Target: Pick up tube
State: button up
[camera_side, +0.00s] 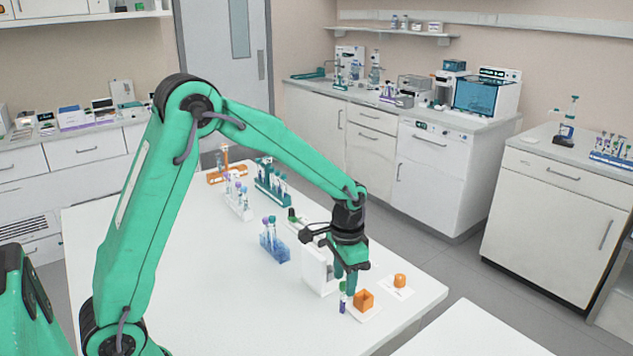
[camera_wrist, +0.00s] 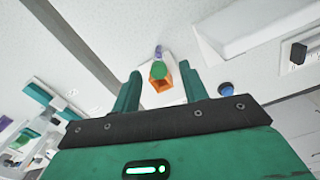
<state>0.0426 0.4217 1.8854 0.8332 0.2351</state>
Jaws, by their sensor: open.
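A slim tube (camera_side: 343,298) with purple and green parts stands about upright near the table's front right edge, just left of an orange block (camera_side: 363,300) on a white card. My gripper (camera_side: 351,284) points down just above and behind the tube and block in the side view. In the wrist view, a green part (camera_wrist: 158,70) and a purple part (camera_wrist: 158,51) of what looks like the tube show between the spread green fingers of my gripper (camera_wrist: 160,70). An orange piece (camera_wrist: 162,85) shows there too. The fingers are open with nothing held; contact with the tube cannot be told.
A white upright box (camera_side: 317,271) stands close left of my gripper. An orange round piece (camera_side: 400,281) lies on a card to the right. A blue rack with tubes (camera_side: 274,243) and a white rack (camera_side: 238,205) stand further back. The table's front left is clear.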

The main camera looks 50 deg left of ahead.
aim_at(344, 284)
jog(key=shift+s+f, duration=0.15)
jog(key=shift+f, duration=2.35)
jog(key=c, duration=0.9)
jog(key=shift+r, duration=0.1)
jog(key=shift+r, duration=0.75)
notch_tip(344, 284, up, 2)
jog(key=shift+r, duration=0.2)
jog(key=s+d+r, duration=0.2)
jog(key=d, duration=0.1)
jog(key=s+d+r, duration=0.2)
jog(key=d, duration=0.1)
jog(key=s+d+r, duration=0.2)
jog(key=d+r, duration=0.1)
jog(key=shift+s+d, duration=0.2)
jog(key=shift+d, duration=0.15)
